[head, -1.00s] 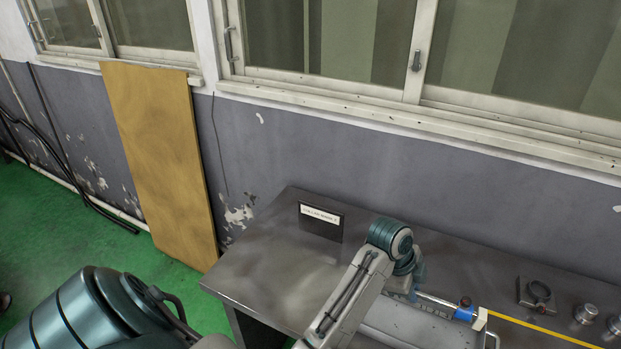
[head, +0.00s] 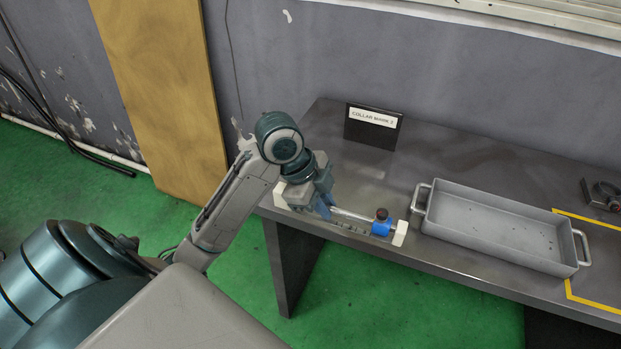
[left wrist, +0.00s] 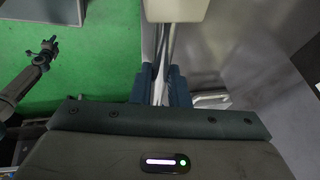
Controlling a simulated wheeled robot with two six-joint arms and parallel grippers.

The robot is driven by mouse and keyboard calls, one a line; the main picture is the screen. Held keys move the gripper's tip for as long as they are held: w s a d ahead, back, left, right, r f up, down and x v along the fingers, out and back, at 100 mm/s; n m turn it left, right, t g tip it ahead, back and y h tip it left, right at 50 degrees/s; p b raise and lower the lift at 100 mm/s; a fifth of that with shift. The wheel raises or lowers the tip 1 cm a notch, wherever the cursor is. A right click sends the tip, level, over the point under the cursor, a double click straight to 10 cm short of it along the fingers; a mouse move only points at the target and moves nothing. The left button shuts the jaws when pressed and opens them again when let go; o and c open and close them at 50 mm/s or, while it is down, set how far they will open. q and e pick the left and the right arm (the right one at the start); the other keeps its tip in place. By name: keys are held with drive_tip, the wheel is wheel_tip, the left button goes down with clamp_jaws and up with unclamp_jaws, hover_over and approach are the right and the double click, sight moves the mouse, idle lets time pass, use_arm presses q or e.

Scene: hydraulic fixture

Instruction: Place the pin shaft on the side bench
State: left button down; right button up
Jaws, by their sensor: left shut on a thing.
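My left gripper (head: 322,206) is shut on the pin shaft (head: 352,216), which I take to be the bright rod assembly with pale end blocks, a blue collar and a dark knob. It lies along the front edge of the grey bench (head: 345,165), left of the tray. I cannot tell whether it touches the bench. In the left wrist view, bright rods (left wrist: 170,45) run between the jaws under a pale block. My right gripper (left wrist: 44,52) shows small at the left there, over the floor; its jaws are unclear.
A grey tray (head: 490,225) with two handles stands on the bench. Behind stands a black sign, "COLLAR MARK 2" (head: 372,127). Yellow tape and a dark fitting (head: 603,196) are at the right. A wooden board (head: 160,90) leans on the wall.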

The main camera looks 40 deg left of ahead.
use_arm(q)
drive_tip(key=w+a, duration=0.2)
drive_tip(key=w+a+p, duration=0.1)
drive_tip(key=w+a, duration=0.1)
drive_tip(key=a, duration=0.1)
drive_tip(key=w+a, duration=0.2)
drive_tip(key=shift+a+f, duration=0.2)
drive_tip(key=shift+f, duration=0.1)
drive_tip(key=w+a, duration=0.1)
drive_tip(key=w+a+p, duration=0.1)
drive_tip(key=a, duration=0.1)
drive_tip(key=w+a, duration=0.1)
drive_tip(key=w, duration=0.1)
drive_tip(key=shift+a+f, duration=0.25)
drive_tip(key=shift+f, duration=0.1)
drive_tip(key=shift+a+f, duration=0.1)
drive_tip(key=shift+f, duration=0.05)
drive_tip(key=shift+f+p, duration=0.3)
drive_tip(key=shift+p, duration=0.1)
wheel_tip(320, 180, down, 2)
drive_tip(key=shift+f+p, duration=0.15)
drive_tip(key=shift+p, duration=0.25)
drive_tip(key=shift+f, duration=0.25)
